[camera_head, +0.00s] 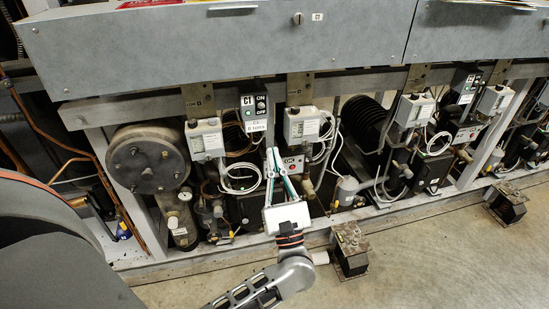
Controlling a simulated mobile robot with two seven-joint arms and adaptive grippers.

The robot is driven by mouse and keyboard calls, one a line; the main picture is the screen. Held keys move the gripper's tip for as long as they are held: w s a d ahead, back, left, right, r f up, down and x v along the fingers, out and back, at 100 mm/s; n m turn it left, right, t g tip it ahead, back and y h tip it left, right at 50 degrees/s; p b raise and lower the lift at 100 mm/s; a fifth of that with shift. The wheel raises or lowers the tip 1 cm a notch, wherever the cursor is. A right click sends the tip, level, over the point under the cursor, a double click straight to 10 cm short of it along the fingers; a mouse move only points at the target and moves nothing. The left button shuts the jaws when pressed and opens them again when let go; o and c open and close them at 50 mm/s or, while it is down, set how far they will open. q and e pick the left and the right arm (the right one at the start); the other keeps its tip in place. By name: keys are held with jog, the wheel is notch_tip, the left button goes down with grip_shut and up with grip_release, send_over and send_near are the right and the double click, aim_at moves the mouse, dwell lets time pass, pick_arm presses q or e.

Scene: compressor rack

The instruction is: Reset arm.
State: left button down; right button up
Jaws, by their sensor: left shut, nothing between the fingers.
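My left gripper (273,158) is in the middle of the head view, with its arm coming up from the bottom. Its fingers are shut and hold nothing. They point up toward the compressor rack (390,213), in front of the C1 section. Just above the fingertips is the C1 switch box (254,105) with ON and OFF marks. A dark box with a white OK-like label (293,164) sits just right of the fingertips, partly hidden by them. Whether the fingers touch anything cannot be told. My right gripper is not in view.
Grey control boxes (205,139) and (302,126) with hanging cables flank the gripper. A round compressor end (148,160) is at left. A grey cover (200,50) runs along the top. Metal feet (349,250) and (505,203) stand on the floor. The floor (450,265) at lower right is clear.

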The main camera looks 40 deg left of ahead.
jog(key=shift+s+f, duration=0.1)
pick_arm(q)
jog(key=s+d+f+m+t+h+p, duration=0.15)
jog(key=d+m+h, duration=0.25)
jog(key=m+h, duration=0.5)
jog(key=s+d+f+m+t+h+p, duration=0.1)
jog(key=d+m+t+h+p, duration=0.3)
jog(key=m, duration=0.9)
jog(key=s+d+f+m+h+p, duration=0.1)
jog(key=d+m+h, duration=0.4)
jog(key=m+h, duration=0.5)
jog(key=s+f+m+g+p, duration=0.5)
jog(key=s+f+m+g, duration=0.6)
jog(key=s+f+m, duration=0.7)
notch_tip(320, 180, down, 2)
jog(key=shift+s+a+f+y, duration=0.1)
jog(key=shift+s+a+y, duration=0.25)
jog(key=shift+s, duration=0.55)
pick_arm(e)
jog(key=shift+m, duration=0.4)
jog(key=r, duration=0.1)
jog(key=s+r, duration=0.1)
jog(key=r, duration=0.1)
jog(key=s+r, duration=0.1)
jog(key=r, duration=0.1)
pick_arm(q)
jog(key=shift+g, duration=0.25)
